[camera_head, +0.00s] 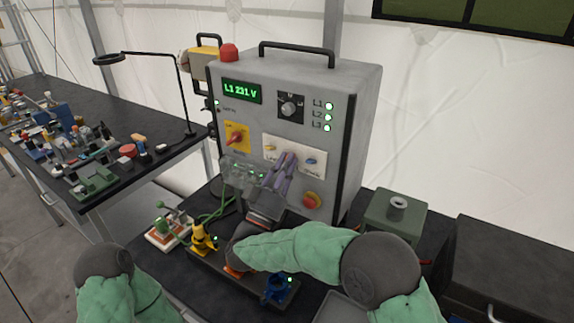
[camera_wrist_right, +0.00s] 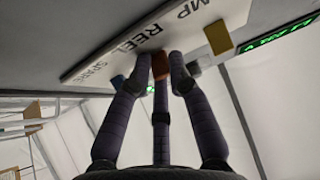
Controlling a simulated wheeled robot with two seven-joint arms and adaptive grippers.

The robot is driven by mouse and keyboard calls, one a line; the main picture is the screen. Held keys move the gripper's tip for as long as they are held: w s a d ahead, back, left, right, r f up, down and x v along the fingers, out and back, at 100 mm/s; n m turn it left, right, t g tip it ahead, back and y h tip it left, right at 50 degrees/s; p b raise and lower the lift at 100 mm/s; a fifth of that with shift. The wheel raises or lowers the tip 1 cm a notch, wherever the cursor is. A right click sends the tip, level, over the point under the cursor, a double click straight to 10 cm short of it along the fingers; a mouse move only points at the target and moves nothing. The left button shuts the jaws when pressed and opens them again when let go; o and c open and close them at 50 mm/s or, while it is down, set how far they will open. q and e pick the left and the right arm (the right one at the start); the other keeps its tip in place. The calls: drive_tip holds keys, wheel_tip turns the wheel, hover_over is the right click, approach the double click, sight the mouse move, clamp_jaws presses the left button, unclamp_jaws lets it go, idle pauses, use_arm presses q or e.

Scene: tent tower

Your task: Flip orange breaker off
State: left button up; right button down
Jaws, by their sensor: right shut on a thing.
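The grey power cabinet (camera_head: 240,130) stands on the dark bench. On its front is a white plate (camera_head: 313,150) with a yellow breaker (camera_head: 270,147) at left and a blue breaker (camera_head: 311,161) at right. My right gripper (camera_head: 287,157) reaches up to the plate between them, hiding the middle there. In the right wrist view, the orange breaker (camera_wrist_right: 160,66) sits between the purple fingertips, and the fingers are shut on it. The yellow breaker (camera_wrist_right: 219,37) and blue breaker (camera_wrist_right: 117,80) lie to either side. Whether the orange lever is up or down cannot be told. My left gripper is out of view.
A red rotary switch (camera_head: 236,135) on yellow and a red button (camera_head: 312,200) are close by on the cabinet. A cluttered table (camera_head: 90,205) is at left.

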drive_tip(key=c, duration=1.2)
unclamp_jaws()
drive_tip(key=shift+a+r, duration=0.1)
drive_tip(key=shift+r, duration=0.35)
drive_tip(key=shift+c, duration=0.2)
drive_tip(key=shift+o, duration=0.2)
drive_tip(key=shift+s+a, duration=0.1)
drive_tip(key=shift+f, duration=0.35)
